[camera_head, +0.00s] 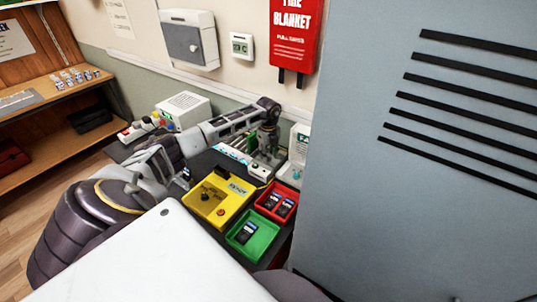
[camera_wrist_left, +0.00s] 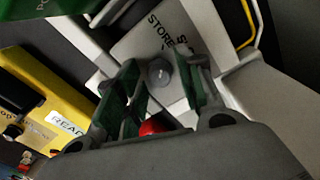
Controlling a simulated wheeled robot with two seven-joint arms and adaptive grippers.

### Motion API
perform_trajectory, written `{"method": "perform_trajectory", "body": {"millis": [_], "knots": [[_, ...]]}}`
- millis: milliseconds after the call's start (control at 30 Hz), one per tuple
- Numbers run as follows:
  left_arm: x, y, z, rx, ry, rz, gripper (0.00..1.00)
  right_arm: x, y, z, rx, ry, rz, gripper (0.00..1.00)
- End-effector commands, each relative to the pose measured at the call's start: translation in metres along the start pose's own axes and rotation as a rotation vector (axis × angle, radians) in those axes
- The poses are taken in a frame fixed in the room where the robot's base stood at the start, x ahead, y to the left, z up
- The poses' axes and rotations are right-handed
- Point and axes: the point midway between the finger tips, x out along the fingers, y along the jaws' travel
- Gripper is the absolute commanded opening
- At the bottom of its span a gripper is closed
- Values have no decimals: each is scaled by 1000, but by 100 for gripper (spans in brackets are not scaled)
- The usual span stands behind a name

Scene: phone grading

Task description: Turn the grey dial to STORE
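The grey dial (camera_wrist_left: 160,72) shows in the left wrist view as a small round knob on a pale plate (camera_wrist_left: 137,44). The word STORE is printed on the plate just beyond the dial, with more lettering beside it, partly cut off. My left gripper (camera_wrist_left: 156,78) is open, with one green-lined finger on each side of the dial. A gap shows on the left; I cannot tell whether the right finger touches. In the head view my left gripper (camera_head: 265,152) points down over the white unit (camera_head: 260,171) and hides the dial. My right gripper is not in view.
A red round part (camera_wrist_left: 153,127) lies below the dial, between the fingers. A yellow tray (camera_head: 205,207), a red tray (camera_head: 267,212) with phones and a green tray (camera_head: 262,243) with a phone stand in front. A tall grey cabinet (camera_head: 365,220) closes off the right.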

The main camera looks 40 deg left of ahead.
Motion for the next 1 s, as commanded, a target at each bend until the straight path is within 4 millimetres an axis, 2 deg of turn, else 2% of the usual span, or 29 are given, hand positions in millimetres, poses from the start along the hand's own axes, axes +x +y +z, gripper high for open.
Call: {"method": "perform_trajectory", "body": {"millis": [267, 567, 767, 1000], "knots": [[0, 0, 0, 1, 0, 1, 47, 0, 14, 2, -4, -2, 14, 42], [-8, 0, 0, 1, 0, 0, 47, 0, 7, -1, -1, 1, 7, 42], [-29, 0, 0, 1, -1, 0, 47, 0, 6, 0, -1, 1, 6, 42], [-64, 0, 0, 2, -1, -2, 47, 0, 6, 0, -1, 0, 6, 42]]}}
